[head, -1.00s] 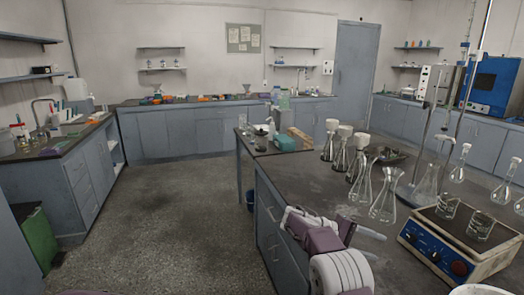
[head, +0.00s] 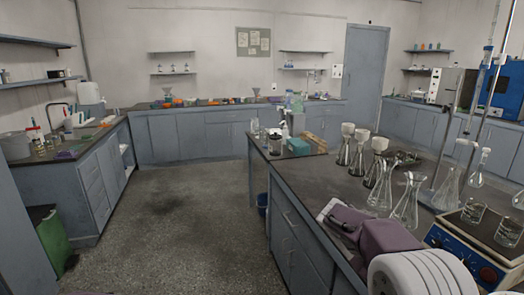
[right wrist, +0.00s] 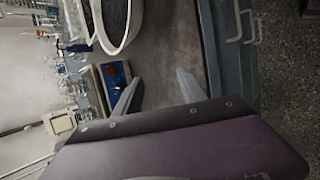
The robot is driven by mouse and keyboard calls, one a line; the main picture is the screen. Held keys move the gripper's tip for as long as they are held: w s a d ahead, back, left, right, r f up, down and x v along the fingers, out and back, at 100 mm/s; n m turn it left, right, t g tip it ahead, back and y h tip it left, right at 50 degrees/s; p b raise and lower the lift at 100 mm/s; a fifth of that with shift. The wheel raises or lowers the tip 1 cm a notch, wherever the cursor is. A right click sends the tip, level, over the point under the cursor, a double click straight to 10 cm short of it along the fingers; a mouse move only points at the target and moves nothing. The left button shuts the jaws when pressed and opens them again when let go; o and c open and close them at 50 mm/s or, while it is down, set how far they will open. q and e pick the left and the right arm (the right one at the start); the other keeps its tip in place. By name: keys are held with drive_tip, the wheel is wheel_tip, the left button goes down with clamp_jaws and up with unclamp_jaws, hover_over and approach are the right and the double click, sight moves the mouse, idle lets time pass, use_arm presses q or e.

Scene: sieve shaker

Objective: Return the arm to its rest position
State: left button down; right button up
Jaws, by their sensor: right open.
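My right arm (head: 385,238) reaches in from the bottom right in the head view, over the near edge of the dark island bench (head: 300,185). Its fingertips cannot be made out there. In the right wrist view my right gripper (right wrist: 158,92) is open, its two grey fingers wide apart with nothing between them. Beyond the fingers are the bench top and a hotplate with a blue front (right wrist: 115,75). My left gripper is not in view.
Several glass flasks (head: 408,205) and the hotplate (head: 465,250) with beakers stand on the island, beside my right arm. A white-rimmed round vessel (right wrist: 118,38) is near the right gripper. Cabinet handles (right wrist: 240,22) project from the bench side.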

drive_tip(key=s+a+f+m+t+y, duration=0.2)
drive_tip(key=s+a+f+y, duration=0.7)
drive_tip(key=s+a+f, duration=0.65)
wheel_tip(320, 180, up, 17)
drive_tip(key=w+p, duration=0.2)
drive_tip(key=p, duration=1.5)
drive_tip(key=shift+w+a+f+t, duration=0.15)
drive_tip(key=shift+w+t, duration=0.1)
drive_tip(key=shift+t, duration=0.15)
